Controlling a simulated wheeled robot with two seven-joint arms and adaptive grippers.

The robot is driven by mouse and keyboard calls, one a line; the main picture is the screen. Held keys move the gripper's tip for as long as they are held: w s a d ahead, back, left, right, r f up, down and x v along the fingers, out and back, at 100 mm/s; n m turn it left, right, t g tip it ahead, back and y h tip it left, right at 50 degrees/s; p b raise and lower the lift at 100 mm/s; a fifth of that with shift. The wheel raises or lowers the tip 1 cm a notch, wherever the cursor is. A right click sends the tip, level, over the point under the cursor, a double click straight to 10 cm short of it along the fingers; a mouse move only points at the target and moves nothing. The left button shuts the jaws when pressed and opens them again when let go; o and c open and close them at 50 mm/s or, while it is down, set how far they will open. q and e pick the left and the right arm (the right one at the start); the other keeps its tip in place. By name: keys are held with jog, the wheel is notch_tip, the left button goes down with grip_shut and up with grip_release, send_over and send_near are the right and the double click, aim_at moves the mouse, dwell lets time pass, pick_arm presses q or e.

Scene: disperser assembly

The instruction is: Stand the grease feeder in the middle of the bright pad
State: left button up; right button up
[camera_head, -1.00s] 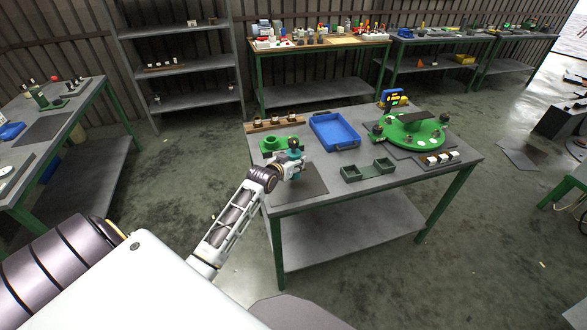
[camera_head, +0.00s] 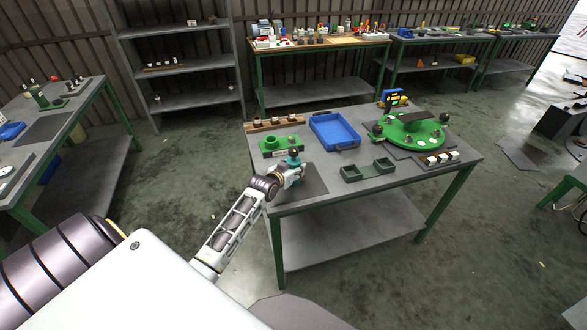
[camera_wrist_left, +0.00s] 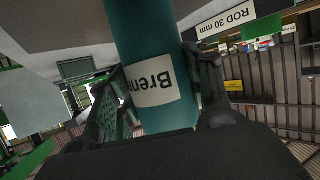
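The grease feeder, a teal cylinder with a dark top (camera_head: 294,160), is in my left gripper (camera_head: 293,171). In the left wrist view the teal cylinder (camera_wrist_left: 150,50) with a white "Bren…" label stands between the two dark fingers (camera_wrist_left: 160,115), which close on it from both sides. The feeder looks roughly upright, over or beside the near-left part of a dark grey mat (camera_head: 312,182). I cannot tell whether its base touches anything. I cannot make out a clearly bright pad; the hand may hide it. My right gripper is not in view.
Behind the hand lies a green plate with a ring (camera_head: 272,143). A wooden rack (camera_head: 273,124), a blue tray (camera_head: 333,132), a dark green double holder (camera_head: 368,171) and a large green round fixture (camera_head: 412,132) share the table. The mat's right part is bare.

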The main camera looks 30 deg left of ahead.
pick_arm(q)
jog(key=o, duration=0.4)
jog(key=shift+o, duration=0.2)
jog(key=shift+r, duration=0.15)
jog(key=shift+s, duration=0.15)
jog(key=a+v, duration=0.1)
jog(key=v, duration=1)
jog(key=shift+s+d+r, duration=0.15)
jog(key=shift+s+d, duration=0.2)
jog(key=shift+d, duration=0.15)
